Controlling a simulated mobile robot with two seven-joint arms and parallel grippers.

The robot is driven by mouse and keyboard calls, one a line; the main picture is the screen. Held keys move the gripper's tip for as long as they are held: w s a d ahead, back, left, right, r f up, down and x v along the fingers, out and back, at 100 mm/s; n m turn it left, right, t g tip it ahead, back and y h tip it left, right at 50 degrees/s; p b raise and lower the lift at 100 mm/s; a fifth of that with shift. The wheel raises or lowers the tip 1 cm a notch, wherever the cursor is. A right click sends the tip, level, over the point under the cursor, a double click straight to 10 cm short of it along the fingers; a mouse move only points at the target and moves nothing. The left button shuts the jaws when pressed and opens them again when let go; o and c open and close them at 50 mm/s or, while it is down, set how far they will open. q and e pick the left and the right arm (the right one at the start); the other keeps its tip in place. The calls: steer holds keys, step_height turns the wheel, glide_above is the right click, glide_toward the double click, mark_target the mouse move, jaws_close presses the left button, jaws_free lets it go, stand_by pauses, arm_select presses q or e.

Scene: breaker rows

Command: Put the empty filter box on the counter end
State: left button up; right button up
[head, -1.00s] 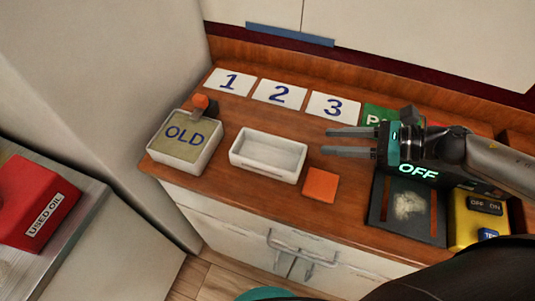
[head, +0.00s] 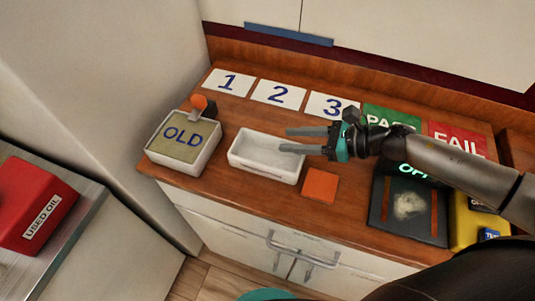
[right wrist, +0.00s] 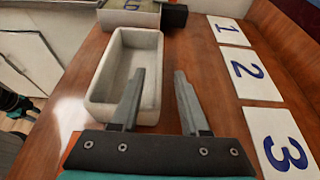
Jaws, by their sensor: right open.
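The empty white filter box (head: 266,157) stands on the wooden counter (head: 225,200), between the OLD box and an orange square. In the right wrist view the filter box (right wrist: 128,72) lies ahead and slightly left of the fingers, with nothing inside. My right gripper (head: 286,140) is open and empty. Its fingers point left and reach over the box's right part in the head view, seemingly above it and apart. My left gripper does not show clearly enough in the head view to be told.
Cards 1 (head: 229,82), 2 (head: 279,93) and 3 (head: 331,106) lie behind. An orange square (head: 320,185) and a dark pad (head: 408,208) lie to the right.

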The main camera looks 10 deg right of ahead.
mark_target(279, 138)
steer(key=shift+r+p+x, duration=0.15)
steer(key=shift+p+x, duration=0.1)
steer(key=shift+x, duration=1.05)
steer(key=shift+r+p+x, duration=0.15)
steer(key=shift+p+x, duration=0.1)
steer(key=shift+x, duration=1.05)
jaws_close()
